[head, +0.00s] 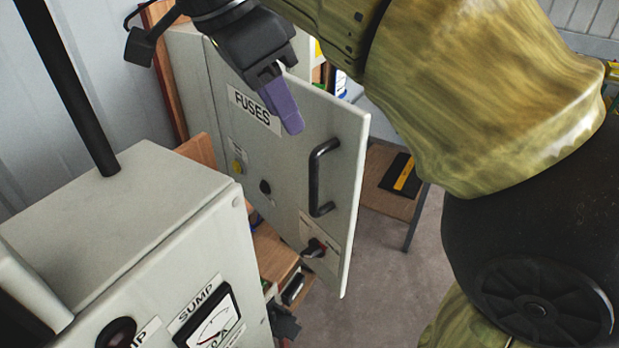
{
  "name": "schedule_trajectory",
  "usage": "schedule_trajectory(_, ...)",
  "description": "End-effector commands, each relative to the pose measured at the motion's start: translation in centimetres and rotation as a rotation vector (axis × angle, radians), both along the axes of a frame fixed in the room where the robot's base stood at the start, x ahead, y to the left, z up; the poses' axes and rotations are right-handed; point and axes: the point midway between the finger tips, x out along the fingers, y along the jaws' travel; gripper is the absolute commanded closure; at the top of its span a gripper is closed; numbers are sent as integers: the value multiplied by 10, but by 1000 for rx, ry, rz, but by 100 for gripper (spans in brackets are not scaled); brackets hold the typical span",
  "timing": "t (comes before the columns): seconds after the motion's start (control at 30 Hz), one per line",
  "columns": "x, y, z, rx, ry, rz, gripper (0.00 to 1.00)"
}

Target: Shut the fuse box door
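The fuse box door (280,160) is a grey-white panel with a FUSES label, standing open and swung out toward the right of the view. My gripper (281,110) hangs in front of the door's upper part, over the FUSES label, with purple fingers pointing down. It is apart from the handle; whether it touches the door I cannot tell. The fingers overlap in this view, so their opening is hidden. The inside of the fuse box is hidden behind the door.
A grey cabinet with a SUMP gauge (212,322) stands at the near left, with a black pole (75,95) rising from it. A wooden stool or shelf (393,190) with a black-and-yellow item lies behind the door. Grey floor (385,280) shows right of the door.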

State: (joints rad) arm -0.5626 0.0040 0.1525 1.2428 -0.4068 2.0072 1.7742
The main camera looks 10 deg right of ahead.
Motion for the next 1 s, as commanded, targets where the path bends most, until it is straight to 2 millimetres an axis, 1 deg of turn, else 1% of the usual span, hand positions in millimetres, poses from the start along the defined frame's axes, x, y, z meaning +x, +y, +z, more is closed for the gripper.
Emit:
schedule_trajectory(0.03,1,-2,-10,0,-1,-3,66)
schedule_trajectory(0.33,4,-11,-36,0,-1,3,66)
schedule_trajectory(0.5,7,-22,-64,-1,2,5,66)
schedule_trajectory(0.57,8,-24,-66,-2,2,6,66)
schedule_trajectory(0.8,13,-35,-95,-1,3,6,66)
schedule_trajectory(1.0,15,-41,-108,0,1,5,66)
